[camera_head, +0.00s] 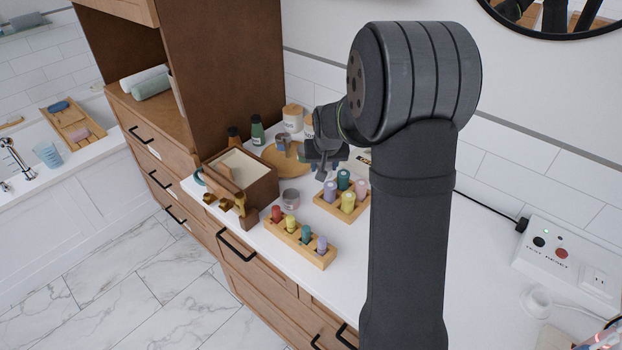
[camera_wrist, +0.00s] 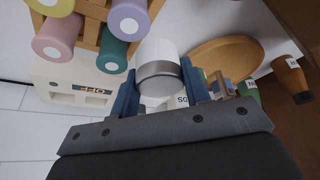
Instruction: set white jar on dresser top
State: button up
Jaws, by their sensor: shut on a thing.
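My gripper (camera_wrist: 158,88) is shut on a white jar (camera_wrist: 158,52) with a grey metallic band, its two blue fingers on either side of it. In the head view my gripper (camera_head: 325,163) is over the white dresser top (camera_head: 345,262), behind the round grey tin; the held jar is not clearly seen there. Whether the jar touches the top cannot be told. White canisters with wooden lids (camera_head: 293,116) stand by the wall behind my gripper.
A wooden rack of coloured bottles (camera_head: 342,200) stands close to my gripper, with a second rack (camera_head: 300,242) in front. A grey tin (camera_head: 290,197), an open wooden box (camera_head: 243,172) and a round wooden tray (camera_head: 285,160) are to the left.

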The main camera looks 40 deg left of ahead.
jog(key=a, duration=0.1)
jog(key=a+f, duration=0.1)
jog(key=s+a+f, duration=0.1)
jog(key=shift+s+a+f, duration=0.1)
jog(key=shift+a+f, duration=0.15)
jog(key=shift+a, duration=0.1)
jog(key=shift+f, duration=1.95)
jog(key=shift+f, duration=0.15)
jog(key=o, duration=1)
jog(key=v, duration=1.2)
jog(key=shift+r, duration=0.2)
jog(key=shift+f, duration=0.15)
